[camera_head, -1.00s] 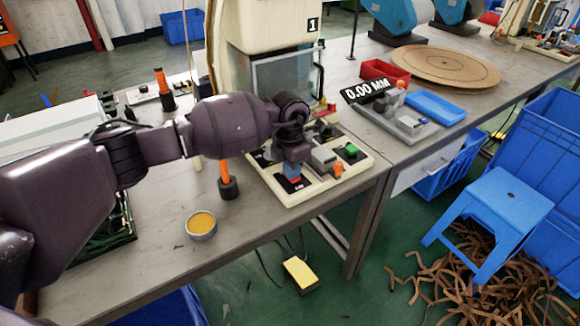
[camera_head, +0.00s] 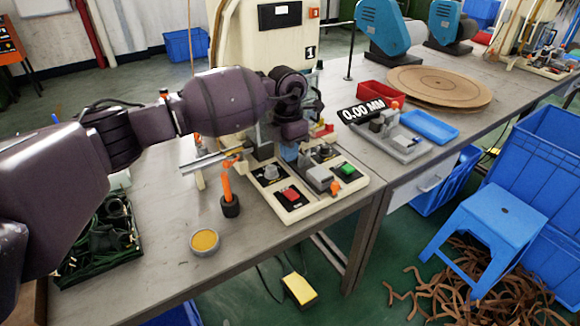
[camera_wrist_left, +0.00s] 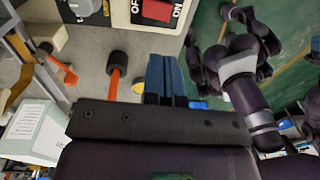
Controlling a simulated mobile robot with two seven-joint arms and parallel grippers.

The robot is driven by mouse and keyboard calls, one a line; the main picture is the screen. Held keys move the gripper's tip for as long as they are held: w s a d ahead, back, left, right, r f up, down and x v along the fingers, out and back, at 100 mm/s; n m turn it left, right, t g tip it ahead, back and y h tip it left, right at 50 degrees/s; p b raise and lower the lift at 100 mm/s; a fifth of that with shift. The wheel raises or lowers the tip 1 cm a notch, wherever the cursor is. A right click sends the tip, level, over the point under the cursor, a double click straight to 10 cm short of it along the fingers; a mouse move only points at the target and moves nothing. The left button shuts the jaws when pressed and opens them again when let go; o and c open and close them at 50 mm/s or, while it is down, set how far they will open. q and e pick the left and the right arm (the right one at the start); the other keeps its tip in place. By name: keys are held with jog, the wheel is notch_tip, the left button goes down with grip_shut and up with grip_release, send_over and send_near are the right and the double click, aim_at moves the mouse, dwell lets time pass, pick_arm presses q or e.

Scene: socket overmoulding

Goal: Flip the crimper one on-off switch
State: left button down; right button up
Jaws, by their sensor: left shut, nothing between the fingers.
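The crimper marked 1 (camera_head: 309,52) stands on the workbench with a cream control base (camera_head: 335,197) in front. Its on-off switch is a red rocker (camera_head: 290,195) on a black plate at the base's front left. In the left wrist view the red switch (camera_wrist_left: 157,10) sits at the top edge between the words OFF and ON. I cannot tell which side is pressed. My left gripper (camera_head: 290,151) is shut and empty, above and behind the switch, apart from it. Its blue fingers (camera_wrist_left: 164,75) point towards the switch in the wrist view. My right gripper is not in view.
On the base are a grey knob (camera_head: 271,172), a green button (camera_head: 347,169) and an orange-red button (camera_head: 334,188). An orange-handled tool (camera_head: 227,184) stands upright to the left. A round yellow-filled tin (camera_head: 204,241) is near the bench's front edge.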

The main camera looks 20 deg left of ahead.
pick_arm(q)
jog(key=shift+r, duration=1.15)
